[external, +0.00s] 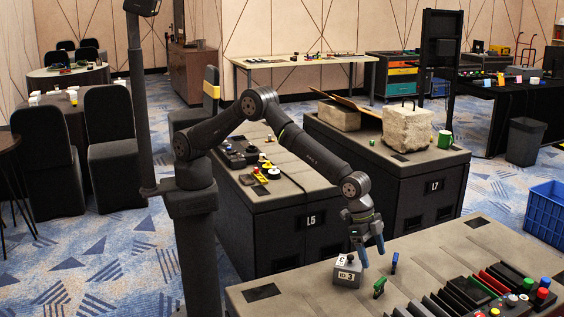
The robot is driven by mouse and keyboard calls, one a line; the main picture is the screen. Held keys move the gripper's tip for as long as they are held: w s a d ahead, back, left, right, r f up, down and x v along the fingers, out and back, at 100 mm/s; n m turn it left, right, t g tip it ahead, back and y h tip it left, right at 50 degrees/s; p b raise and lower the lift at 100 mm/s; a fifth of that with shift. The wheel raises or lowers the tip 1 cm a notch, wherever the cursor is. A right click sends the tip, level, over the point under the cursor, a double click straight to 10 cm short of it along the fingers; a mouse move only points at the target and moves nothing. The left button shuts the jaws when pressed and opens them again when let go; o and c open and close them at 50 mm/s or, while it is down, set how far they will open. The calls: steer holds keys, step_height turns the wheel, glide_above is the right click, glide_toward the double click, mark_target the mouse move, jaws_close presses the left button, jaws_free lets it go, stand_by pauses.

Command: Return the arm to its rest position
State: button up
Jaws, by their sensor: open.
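My dark arm rises from a column (196,250) left of the centre, bends at a high elbow and reaches down to the right. My gripper (372,257) hangs over the near grey table (300,287), its fingers pointing down. It is open, and I see nothing between its fingers. A grey box with white labels "C" and "ID 3" (347,271) sits on the table just left of the fingers. Whether the gripper touches the box cannot be told.
A green clip-like piece (379,288) and a blue one (394,262) stand close by the gripper. Black and red blocks and coloured buttons (543,288) fill the right of the near table. Cabinets L5 (310,220) and L7 (434,185) stand behind; L5 is beneath the arm.

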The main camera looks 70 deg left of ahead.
mark_target(380, 284)
steer(key=x, duration=1)
steer(key=shift+d+f, duration=0.1)
steer(key=shift+f, duration=0.2)
steer(key=r, duration=0.3)
steer(key=s+r, duration=0.1)
steer(key=r, duration=0.1)
steer(key=shift+r, duration=0.15)
steer(key=s+r, duration=0.7)
steer(key=s, duration=0.4)
steer(key=w+a+n, duration=0.3)
steer(key=w+a, duration=0.7)
steer(key=w, duration=0.3)
steer(key=w+a+n+t+y, duration=0.1)
steer(key=w+a+n, duration=0.1)
steer(key=w+a, duration=0.8)
steer(key=w+a+n+t+y, duration=0.1)
steer(key=w+a+n, duration=0.2)
steer(key=w+a, duration=0.7)
steer(key=w, duration=0.6)
steer(key=shift+f+n, duration=0.3)
steer(key=shift+w+a, duration=0.1)
steer(key=shift+w, duration=0.05)
